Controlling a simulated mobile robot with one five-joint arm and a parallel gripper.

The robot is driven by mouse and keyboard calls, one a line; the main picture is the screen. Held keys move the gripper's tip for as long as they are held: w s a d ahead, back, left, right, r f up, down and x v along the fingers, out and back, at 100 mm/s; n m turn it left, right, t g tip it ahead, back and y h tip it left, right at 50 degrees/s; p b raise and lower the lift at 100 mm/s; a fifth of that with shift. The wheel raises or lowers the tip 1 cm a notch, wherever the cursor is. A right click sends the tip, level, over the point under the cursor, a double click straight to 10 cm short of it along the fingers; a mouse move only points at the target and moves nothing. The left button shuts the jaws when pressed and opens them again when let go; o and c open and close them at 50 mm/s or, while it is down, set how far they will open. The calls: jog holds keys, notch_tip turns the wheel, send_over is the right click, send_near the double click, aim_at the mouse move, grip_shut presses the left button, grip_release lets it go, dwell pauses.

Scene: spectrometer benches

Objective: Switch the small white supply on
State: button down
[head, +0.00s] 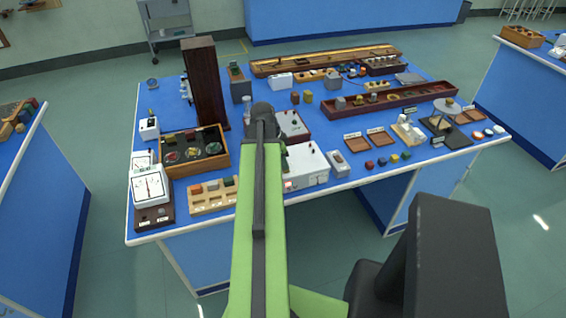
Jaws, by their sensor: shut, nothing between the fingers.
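A white box (308,165) with a small red patch on its front left stands near the front edge of the blue bench, right of my arm. A smaller white box (149,128) with a dark part on top stands at the bench's left edge. Another small white box (280,80) stands farther back. I cannot tell for sure which is the small white supply, nor read any switch position. My gripper (264,112) is over the middle of the bench, left of and beyond the larger white box. It is shut and empty; its fingertips are largely hidden behind my arm.
A tall dark wooden block (205,82) stands left of my gripper. A wooden tray (222,158) with several coloured pieces and a white dial meter (150,184) are at the left. A long dark red tray (405,99) lies at the right. Small blocks and cards crowd the front right.

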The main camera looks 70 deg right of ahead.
jog(key=shift+r, duration=0.15)
jog(key=shift+r+p, duration=0.3)
jog(key=shift+p, duration=0.1)
jog(key=w+d+p+v, duration=0.1)
jog(key=d+p+v, duration=0.1)
jog(key=p+v, duration=1)
jog(key=shift+d+r, duration=0.25)
jog(key=shift+r, duration=0.2)
